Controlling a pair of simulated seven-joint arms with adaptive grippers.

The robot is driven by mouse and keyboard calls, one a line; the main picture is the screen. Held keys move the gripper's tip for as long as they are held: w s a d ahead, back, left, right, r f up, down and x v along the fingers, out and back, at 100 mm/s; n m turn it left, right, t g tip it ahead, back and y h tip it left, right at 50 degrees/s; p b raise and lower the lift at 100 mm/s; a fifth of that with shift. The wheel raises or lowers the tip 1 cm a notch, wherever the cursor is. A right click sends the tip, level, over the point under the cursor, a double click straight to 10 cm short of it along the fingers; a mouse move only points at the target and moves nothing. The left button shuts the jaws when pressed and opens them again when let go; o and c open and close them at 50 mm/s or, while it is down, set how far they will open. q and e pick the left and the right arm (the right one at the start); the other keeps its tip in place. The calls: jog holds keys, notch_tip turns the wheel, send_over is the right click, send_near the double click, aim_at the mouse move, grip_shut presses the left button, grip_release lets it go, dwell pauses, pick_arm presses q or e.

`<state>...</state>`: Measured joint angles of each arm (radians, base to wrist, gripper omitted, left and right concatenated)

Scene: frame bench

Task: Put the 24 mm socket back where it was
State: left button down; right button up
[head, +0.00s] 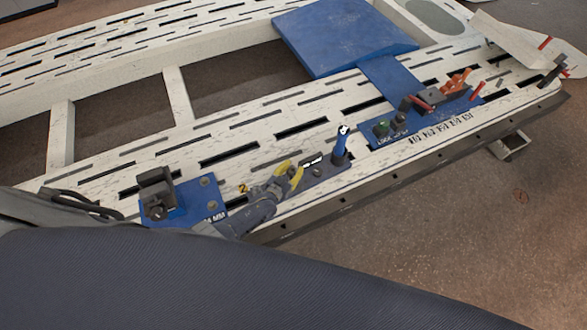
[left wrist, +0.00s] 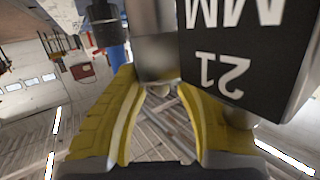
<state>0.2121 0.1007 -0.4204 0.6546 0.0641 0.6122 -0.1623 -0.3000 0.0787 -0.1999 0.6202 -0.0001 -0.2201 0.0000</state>
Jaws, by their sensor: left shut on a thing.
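My left gripper (head: 282,176) has yellow fingers and is low over the front rail of the bench. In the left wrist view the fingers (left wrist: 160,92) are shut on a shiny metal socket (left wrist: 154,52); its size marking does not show. A black block marked "21 MM" (left wrist: 245,55) appears upside down close beside the socket. In the head view a small black label (head: 311,160) is right by the fingertips, too small to read. A blue plate (head: 205,190) at the left bears lettering ending in "4 MM", partly hidden by my arm. My right gripper is not in view.
A blue post (head: 339,150) stands just right of the gripper. Farther right, a blue plate (head: 370,133) carries dark knobs and orange-red parts. A black clamp-like block (head: 157,193) stands on the left plate. A large blue panel (head: 340,35) lies behind. The slotted white bench between is mostly clear.

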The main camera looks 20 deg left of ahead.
pick_arm(q)
jog(key=c, duration=0.9)
grip_release()
jog(key=shift+s+f, duration=0.15)
jog(key=shift+f, duration=0.05)
jog(key=shift+r, duration=0.45)
jog(key=shift+s+a+r, duration=0.1)
jog(key=shift+s+r, duration=0.1)
jog(key=v, duration=1.1)
jog(key=shift+r, duration=0.2)
jog(key=shift+s, duration=0.15)
